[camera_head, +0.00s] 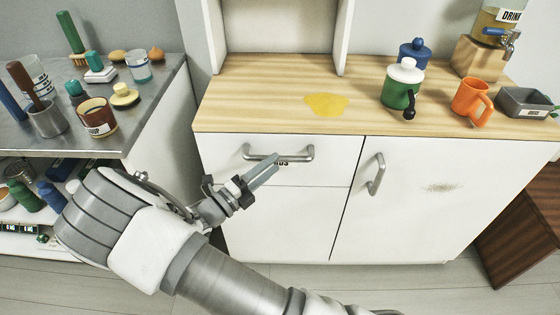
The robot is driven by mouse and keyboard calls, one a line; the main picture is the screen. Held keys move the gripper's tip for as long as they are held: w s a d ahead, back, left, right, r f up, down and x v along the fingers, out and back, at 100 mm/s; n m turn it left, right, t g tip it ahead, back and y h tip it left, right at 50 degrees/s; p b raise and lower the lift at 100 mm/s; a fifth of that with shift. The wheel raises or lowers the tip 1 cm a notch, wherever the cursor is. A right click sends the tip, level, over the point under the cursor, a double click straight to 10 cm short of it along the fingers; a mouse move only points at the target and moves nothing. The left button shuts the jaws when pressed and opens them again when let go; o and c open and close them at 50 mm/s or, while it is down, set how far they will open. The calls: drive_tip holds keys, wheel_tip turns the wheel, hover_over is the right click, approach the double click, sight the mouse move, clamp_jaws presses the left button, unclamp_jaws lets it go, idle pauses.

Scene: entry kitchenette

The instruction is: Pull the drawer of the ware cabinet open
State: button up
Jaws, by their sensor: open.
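The ware cabinet (405,235) is white with a wooden top, and its drawer (225,160) is at the upper left, its front flush with the cabinet.
A cabinet door with an upright handle (376,174) is right of the drawer. The wooden top holds a yellow spill (326,104), a green mill (397,90), an orange mug (468,98) and a grey tray (526,102). A crowded metal counter (110,140) stands left.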

drive_tip(key=shift+x, duration=1.85)
clamp_jaws()
